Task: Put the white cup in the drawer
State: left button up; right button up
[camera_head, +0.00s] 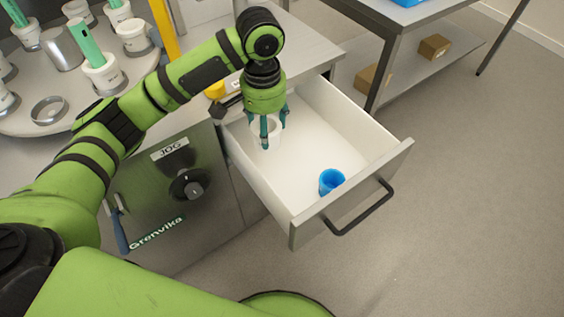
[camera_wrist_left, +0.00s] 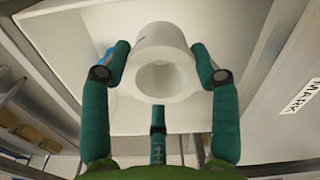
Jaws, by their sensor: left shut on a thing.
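The white cup (camera_wrist_left: 160,50) is between the fingers of my left gripper (camera_head: 266,140), which is shut on it. In the head view the cup (camera_head: 273,127) shows partly behind the fingers, over the back left part of the open drawer (camera_head: 350,130). In the wrist view the gripper (camera_wrist_left: 158,80) has a finger on each side of the cup, and the cup's round opening faces the camera. I cannot tell whether the cup touches the drawer floor. My right gripper is not in view.
A blue cup (camera_head: 331,181) stands inside the drawer near its front. The drawer's dark handle (camera_head: 358,208) sticks out in front. A round machine top with several white cups (camera_head: 133,36) is at the upper left. A metal table (camera_head: 432,14) stands behind the drawer.

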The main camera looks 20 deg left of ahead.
pick_arm(q)
notch_tip(320, 180, down, 16)
jog(key=shift+r+b, duration=0.1)
jog(key=shift+b, duration=0.55)
jog(key=o, duration=1.2)
jog(key=shift+f, duration=0.2)
jog(key=shift+r, duration=0.1)
notch_tip(320, 180, up, 12)
jog(key=shift+r+p, duration=0.1)
jog(key=shift+p, duration=0.45)
